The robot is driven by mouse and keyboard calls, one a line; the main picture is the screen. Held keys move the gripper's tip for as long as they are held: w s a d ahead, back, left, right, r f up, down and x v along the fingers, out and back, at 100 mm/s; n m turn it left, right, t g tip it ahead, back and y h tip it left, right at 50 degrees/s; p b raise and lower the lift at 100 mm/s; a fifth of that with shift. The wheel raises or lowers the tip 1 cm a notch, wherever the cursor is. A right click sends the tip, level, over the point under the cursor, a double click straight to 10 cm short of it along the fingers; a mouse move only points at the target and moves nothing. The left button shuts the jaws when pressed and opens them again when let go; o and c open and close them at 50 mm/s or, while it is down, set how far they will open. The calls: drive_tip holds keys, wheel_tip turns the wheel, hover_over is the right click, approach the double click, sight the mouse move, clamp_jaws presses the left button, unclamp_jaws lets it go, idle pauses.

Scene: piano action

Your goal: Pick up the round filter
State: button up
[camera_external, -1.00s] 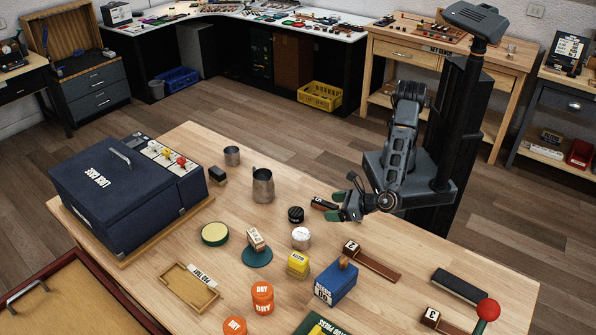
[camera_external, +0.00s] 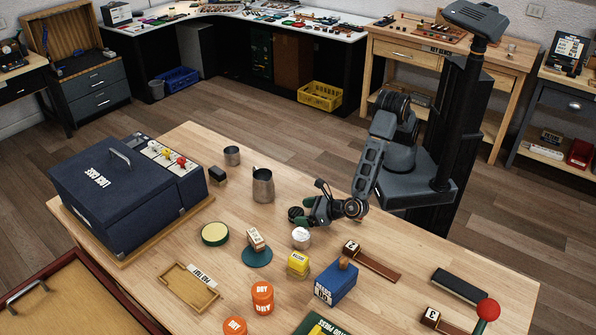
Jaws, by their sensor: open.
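My gripper (camera_external: 299,216) is open, low over the middle of the table (camera_external: 330,232), with its green-tipped fingers pointing left. They are at the spot of a small dark round piece, which is now mostly hidden by them; I cannot tell whether they touch it. Other round things are near: a white-topped jar (camera_external: 301,236) just in front of the fingers, and a flat green-rimmed disc (camera_external: 215,234) to the left. No label tells me which round piece is the filter.
A metal pitcher (camera_external: 263,186) stands behind the fingers to the left. A large dark blue case (camera_external: 120,195) fills the left side.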

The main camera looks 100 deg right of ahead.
drive_tip(key=x, duration=0.2)
drive_tip(key=shift+w+d+f, duration=0.15)
drive_tip(key=shift+w+f, duration=0.05)
drive_tip(key=shift+w, duration=0.1)
drive_tip(key=c, duration=1)
drive_tip(key=shift+r, duration=0.1)
